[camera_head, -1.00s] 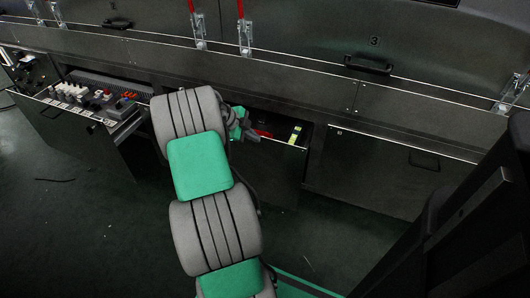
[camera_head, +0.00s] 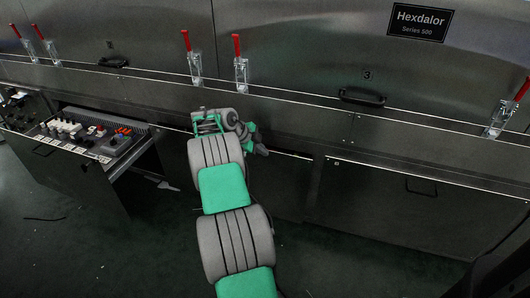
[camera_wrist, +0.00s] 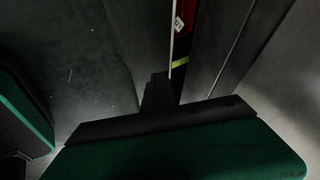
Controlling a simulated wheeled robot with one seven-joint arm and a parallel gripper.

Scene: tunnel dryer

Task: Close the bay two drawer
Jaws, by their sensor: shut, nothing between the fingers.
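The middle drawer (camera_head: 287,190), the one by my gripper, stands nearly flush with the cabinet front; no number is readable on it. In the wrist view its front panel (camera_wrist: 138,40) is parted from the cabinet frame (camera_wrist: 212,50) by a narrow gap. A red item with a white label (camera_wrist: 181,25) and a yellow-green strip (camera_wrist: 180,62) show in that gap. My gripper (camera_head: 263,151) is shut and empty at the drawer's top edge, and its dark fingers also show in the wrist view (camera_wrist: 160,90). I cannot tell whether they touch the panel.
A left drawer (camera_head: 100,175) stands pulled out, holding a panel of switches and knobs (camera_head: 85,132). A right drawer (camera_head: 400,205) is shut. Lids marked 2 and 3, with a black handle (camera_head: 362,97) and red-handled latches (camera_head: 240,62), are above. Dark floor lies in front.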

